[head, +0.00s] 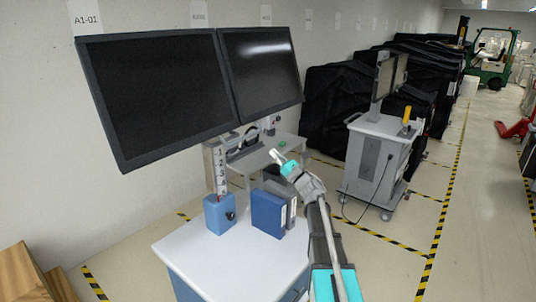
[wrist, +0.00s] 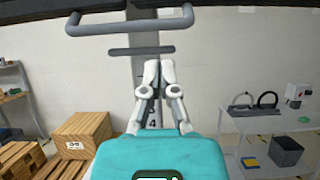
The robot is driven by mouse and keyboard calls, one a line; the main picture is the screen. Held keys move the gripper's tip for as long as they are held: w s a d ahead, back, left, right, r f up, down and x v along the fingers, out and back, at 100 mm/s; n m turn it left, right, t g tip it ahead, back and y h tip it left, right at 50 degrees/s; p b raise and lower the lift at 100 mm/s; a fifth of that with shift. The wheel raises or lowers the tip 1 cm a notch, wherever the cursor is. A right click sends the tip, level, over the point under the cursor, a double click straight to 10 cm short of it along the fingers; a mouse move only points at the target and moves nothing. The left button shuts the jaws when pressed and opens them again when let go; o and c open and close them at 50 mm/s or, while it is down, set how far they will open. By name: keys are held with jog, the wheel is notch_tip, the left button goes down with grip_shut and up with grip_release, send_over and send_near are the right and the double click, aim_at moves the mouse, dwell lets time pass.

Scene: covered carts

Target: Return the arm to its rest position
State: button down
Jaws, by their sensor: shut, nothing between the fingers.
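My arm reaches up from the lower right of the head view, beside the white-topped cart (head: 190,255). My gripper (head: 276,156) is at its upper end, raised above the cart top and in front of the monitors. In the wrist view my gripper (wrist: 159,66) has its two pale fingers close together, with nothing seen between them. Behind the fingers is an upright post with numbers on it.
Two dark monitors (head: 160,90) stand over the cart. Another cart (head: 375,165) and black-covered carts (head: 330,105) are behind. Wooden crates (wrist: 85,130) and a grey shelf (wrist: 255,122) flank the wrist view.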

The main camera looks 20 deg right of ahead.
jog(key=shift+s, duration=0.15)
dwell(0.3)
jog(key=shift+f+m+h, duration=0.1)
jog(key=shift+m+h, duration=0.2)
jog(key=shift+h, duration=0.1)
jog(key=s+f+m+g+h+b, duration=0.2)
jog(key=f+m+g+h+b, duration=0.15)
jog(key=f+m+h, duration=0.7)
jog(key=s+f+m+g+h+b, duration=0.2)
jog(key=s+f+m+g+h, duration=0.3)
jog(key=f+m, duration=1.05)
jog(key=s+a+f+m+g+y+b, duration=0.1)
jog(key=s+a+f+m+g, duration=0.2)
jog(key=s+a+m, duration=0.2)
jog(key=s+a+f+m+g+y+b, duration=0.1)
jog(key=s+a+f+m+g, duration=0.3)
jog(key=s, duration=0.5)
jog(key=s+a+f+m+g+y+b, duration=0.1)
jog(key=s+a+f+m+g, duration=0.2)
jog(key=s+a+m, duration=0.3)
jog(key=shift+s+a+f+m+g+y+b, duration=0.3)
jog(key=shift+s+g+y+b, duration=0.1)
jog(key=shift+g, duration=0.35)
jog(key=shift+s+a, duration=0.15)
jog(key=shift+s, duration=0.1)
